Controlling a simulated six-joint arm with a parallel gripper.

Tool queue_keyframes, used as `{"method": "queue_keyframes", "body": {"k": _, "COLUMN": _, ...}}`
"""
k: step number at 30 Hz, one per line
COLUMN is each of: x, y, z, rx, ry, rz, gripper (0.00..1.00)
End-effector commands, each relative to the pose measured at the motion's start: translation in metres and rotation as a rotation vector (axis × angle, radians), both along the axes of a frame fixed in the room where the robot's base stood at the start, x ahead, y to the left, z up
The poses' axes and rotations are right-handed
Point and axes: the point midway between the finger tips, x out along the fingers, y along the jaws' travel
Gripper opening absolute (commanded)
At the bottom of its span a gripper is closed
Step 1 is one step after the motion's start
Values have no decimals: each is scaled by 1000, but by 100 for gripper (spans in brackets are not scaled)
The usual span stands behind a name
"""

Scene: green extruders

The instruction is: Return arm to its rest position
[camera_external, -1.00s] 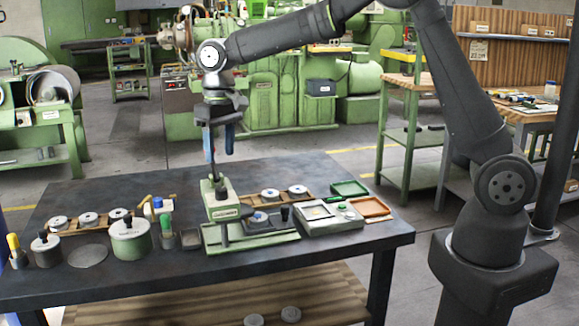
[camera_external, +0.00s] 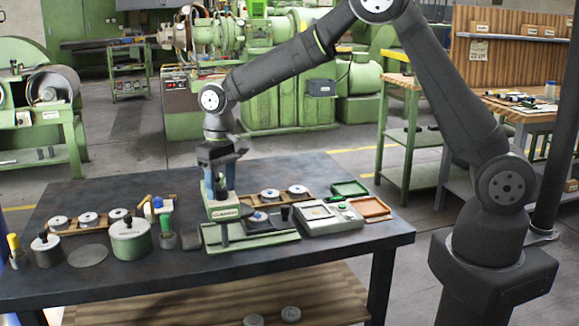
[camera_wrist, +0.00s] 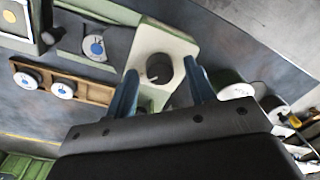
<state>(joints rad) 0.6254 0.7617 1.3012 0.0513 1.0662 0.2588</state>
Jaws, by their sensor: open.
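My gripper (camera_external: 222,180) points down over the green press-like device (camera_external: 226,212) on the dark workbench. Its blue fingers are spread apart. In the wrist view, the open fingers (camera_wrist: 160,92) stand on either side of the dark round top of the device's post (camera_wrist: 160,68), with a gap to each side. Whether a finger touches the device cannot be told. My arm reaches from the right over the bench, bent at the elbow.
Wooden racks with white discs (camera_external: 88,219) lie behind. A scale-like box (camera_external: 328,218) and green and orange trays (camera_external: 369,207) are at right. The front bench edge is mostly clear.

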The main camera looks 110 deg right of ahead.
Motion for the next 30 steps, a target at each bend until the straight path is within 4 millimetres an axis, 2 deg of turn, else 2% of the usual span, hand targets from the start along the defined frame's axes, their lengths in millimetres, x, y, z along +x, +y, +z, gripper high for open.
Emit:
{"method": "queue_keyframes", "body": {"k": 5, "x": 0, "y": -1, "z": 11, "rx": -1, "ry": -2, "rz": -1, "gripper": 50}}
{"method": "queue_keyframes", "body": {"k": 8, "x": 0, "y": -1, "z": 27, "rx": -2, "ry": -3, "rz": -1, "gripper": 50}}
{"method": "queue_keyframes", "body": {"k": 30, "x": -6, "y": -6, "z": 174, "rx": -3, "ry": -5, "rz": -1, "gripper": 50}}
